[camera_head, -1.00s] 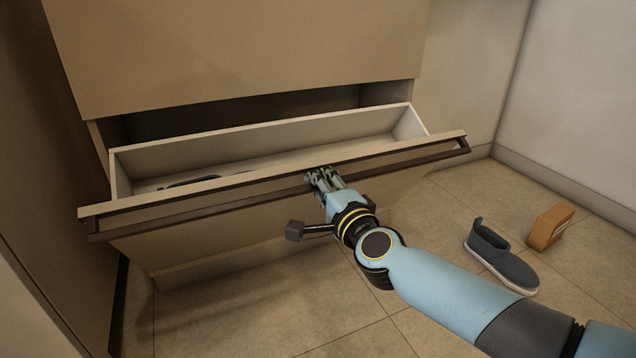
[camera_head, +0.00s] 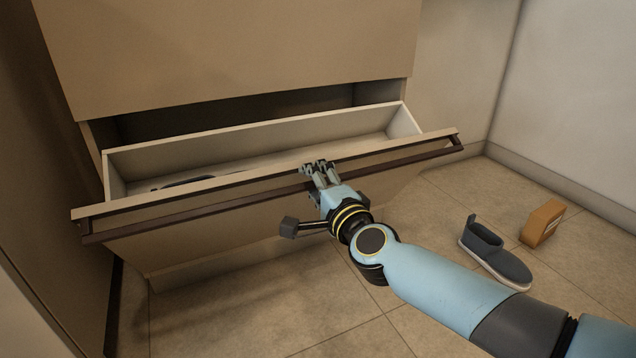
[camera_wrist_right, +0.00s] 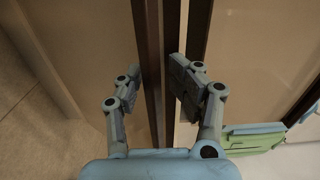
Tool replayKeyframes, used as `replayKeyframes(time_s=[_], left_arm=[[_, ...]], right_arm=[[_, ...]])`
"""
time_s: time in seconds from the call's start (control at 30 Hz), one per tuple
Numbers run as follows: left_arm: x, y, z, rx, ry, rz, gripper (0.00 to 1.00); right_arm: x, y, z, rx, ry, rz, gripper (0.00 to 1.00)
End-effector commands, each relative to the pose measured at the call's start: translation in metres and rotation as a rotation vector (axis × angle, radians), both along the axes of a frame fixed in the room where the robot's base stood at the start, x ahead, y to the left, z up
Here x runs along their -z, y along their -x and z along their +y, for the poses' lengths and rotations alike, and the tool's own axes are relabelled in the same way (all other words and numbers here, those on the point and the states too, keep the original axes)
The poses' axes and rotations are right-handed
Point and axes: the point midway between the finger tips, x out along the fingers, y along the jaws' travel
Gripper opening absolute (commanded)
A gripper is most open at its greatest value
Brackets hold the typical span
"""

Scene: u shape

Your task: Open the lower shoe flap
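The lower shoe flap (camera_head: 225,219) is tilted open, its top leaning out from the cabinet and its pale inner compartment (camera_head: 260,142) showing. A long dark handle bar (camera_head: 408,161) runs along its front, just below the top edge. My right gripper (camera_head: 318,168) is at the middle of the flap, its fingertips at the top edge above the bar. In the right wrist view its two fingers (camera_wrist_right: 150,92) stand apart, with the dark bar (camera_wrist_right: 146,60) running between them. Whether they touch it is unclear. My left gripper is not in view.
The closed upper front (camera_head: 230,50) is above the flap. A dark item, perhaps a shoe (camera_head: 180,184), is partly visible inside. A dark slip-on shoe (camera_head: 495,255) and an orange-brown box (camera_head: 542,222) are on the tiled floor at right, near the wall.

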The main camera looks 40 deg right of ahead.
Motion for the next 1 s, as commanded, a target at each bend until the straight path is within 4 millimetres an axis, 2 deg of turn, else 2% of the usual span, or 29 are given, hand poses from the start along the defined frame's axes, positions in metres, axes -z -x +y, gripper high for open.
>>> replayKeyframes(time_s=[0.17,0.27,0.3,0.33,0.4,0.6,0.77,1.0], left_arm=[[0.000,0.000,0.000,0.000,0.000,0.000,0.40],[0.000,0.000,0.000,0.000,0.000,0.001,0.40],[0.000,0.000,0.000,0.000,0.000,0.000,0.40],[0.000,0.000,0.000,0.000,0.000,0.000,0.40],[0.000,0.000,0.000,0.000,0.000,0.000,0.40],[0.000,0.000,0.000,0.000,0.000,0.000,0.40],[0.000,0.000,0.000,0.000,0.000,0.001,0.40],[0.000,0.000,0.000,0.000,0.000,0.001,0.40]], right_arm=[[0.001,0.021,0.005,0.001,-0.001,0.003,0.38],[0.000,0.043,0.010,0.001,0.000,0.001,0.38],[0.000,0.052,0.012,0.001,0.000,0.001,0.42],[0.000,0.060,0.014,0.002,-0.001,0.002,0.38],[-0.001,0.075,0.017,0.003,0.001,-0.001,0.38],[-0.001,0.106,0.025,0.004,-0.001,-0.001,0.38],[-0.001,0.116,0.027,0.002,-0.001,-0.002,0.38],[0.000,0.117,0.027,0.002,0.000,-0.002,0.38]])
